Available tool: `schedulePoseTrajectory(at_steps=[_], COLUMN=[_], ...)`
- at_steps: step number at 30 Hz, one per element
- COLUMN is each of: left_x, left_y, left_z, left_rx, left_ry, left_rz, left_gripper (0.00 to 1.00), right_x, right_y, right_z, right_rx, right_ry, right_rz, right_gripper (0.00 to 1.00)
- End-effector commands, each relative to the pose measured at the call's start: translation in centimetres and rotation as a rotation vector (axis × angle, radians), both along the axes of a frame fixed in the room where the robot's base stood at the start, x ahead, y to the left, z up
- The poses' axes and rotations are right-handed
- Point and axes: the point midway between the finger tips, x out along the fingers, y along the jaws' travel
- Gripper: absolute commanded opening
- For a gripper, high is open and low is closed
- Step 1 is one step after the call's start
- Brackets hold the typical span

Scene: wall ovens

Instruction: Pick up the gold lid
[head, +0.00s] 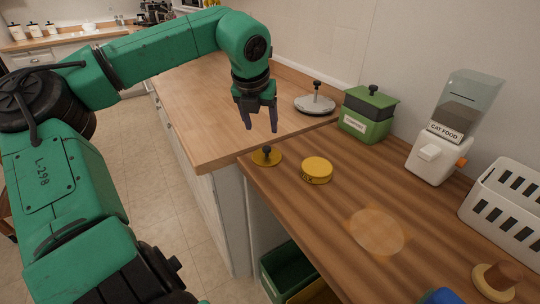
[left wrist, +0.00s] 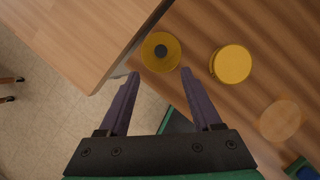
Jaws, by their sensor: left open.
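The gold lid (head: 267,157) is a flat gold disc with a dark knob, lying at the left corner of the dark wooden counter. It also shows in the left wrist view (left wrist: 173,58), beyond the fingertips and between their lines. My left gripper (head: 262,129) is open and empty, above the counter, with its fingers pointing down over the lid's area. Its two fingers also show in the left wrist view (left wrist: 161,75). A gap shows between the fingertips and the lid. My right gripper is not in view.
A round yellow tin (head: 316,170) stands just right of the lid. A silver lid (head: 315,103), a green box (head: 368,115), a cat food dispenser (head: 436,152) and a white basket (head: 508,204) stand along the wall. A lighter wooden counter (head: 205,113) adjoins at the left. The counter's middle is clear.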

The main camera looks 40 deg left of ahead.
Motion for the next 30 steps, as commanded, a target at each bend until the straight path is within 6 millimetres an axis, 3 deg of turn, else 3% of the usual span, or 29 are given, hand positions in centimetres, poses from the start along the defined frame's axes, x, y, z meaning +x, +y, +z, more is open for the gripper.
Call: schedulePoseTrajectory(at_steps=[3, 5, 14, 18, 23, 25, 28, 29, 30], left_x=[0.9, 1.3, 3.0, 3.6, 3.6, 3.6, 3.6, 3.6, 3.6], left_y=[0.5, 0.7, 1.8, 2.0, 2.0, 2.0, 2.0, 2.0, 2.0], left_z=[-2.7, -3.7, -8.0, -9.3, -9.4, -9.4, -9.4, -9.4, -9.4], left_rx=[-0.004, -0.003, -0.002, -0.001, -0.002, -0.002, -0.003, -0.003, -0.003], left_ry=[0.007, 0.006, 0.007, 0.001, -0.001, -0.001, 0.0, 0.0, 0.0], left_rz=[-0.001, -0.001, -0.001, -0.001, -0.002, -0.002, -0.002, -0.002, -0.002], left_gripper=[0.66, 0.66, 0.66, 0.66, 0.66, 0.46, 0.08, 0.0, 0.0], right_x=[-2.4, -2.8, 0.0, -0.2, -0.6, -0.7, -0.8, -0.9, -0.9], right_y=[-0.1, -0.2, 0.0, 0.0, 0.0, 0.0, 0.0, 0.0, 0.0], right_z=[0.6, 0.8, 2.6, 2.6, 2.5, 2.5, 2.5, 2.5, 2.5], right_rx=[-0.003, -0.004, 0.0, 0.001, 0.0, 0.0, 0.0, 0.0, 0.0], right_ry=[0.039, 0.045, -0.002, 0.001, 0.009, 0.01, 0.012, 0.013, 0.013], right_rz=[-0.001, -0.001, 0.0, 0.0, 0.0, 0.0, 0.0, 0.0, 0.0], right_gripper=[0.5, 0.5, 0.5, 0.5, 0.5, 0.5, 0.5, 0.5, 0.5])
